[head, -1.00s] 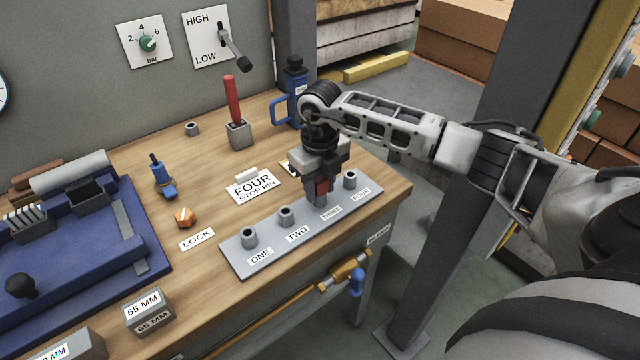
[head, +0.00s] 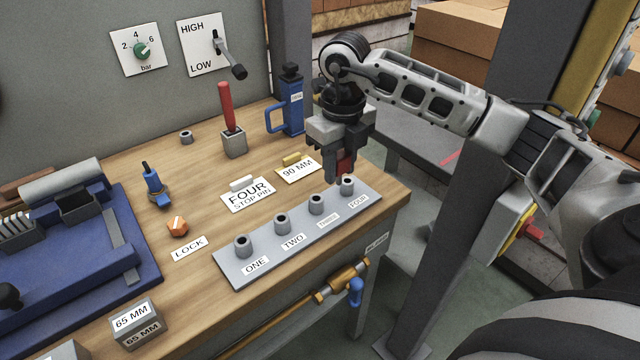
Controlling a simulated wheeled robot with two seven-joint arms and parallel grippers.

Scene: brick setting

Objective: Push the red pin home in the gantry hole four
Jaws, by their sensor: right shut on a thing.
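The gantry (head: 300,233) is a grey strip on the bench's front edge with sockets labelled ONE to FOUR. Hole four (head: 347,186) is at its right end, and its socket rim shows. My right gripper (head: 338,174) points down just behind and above hole four, shut on the red pin (head: 346,163). Only a small red part of the pin shows between the fingers; its lower end is hidden, so I cannot tell whether it touches the socket. Holes one (head: 243,246), two (head: 282,223) and three (head: 316,204) look empty. My left gripper is not in view.
A FOUR STOP PIN card (head: 247,195) and a 90 MM card (head: 298,169) lie behind the gantry. A blue fixture (head: 70,235) fills the left.

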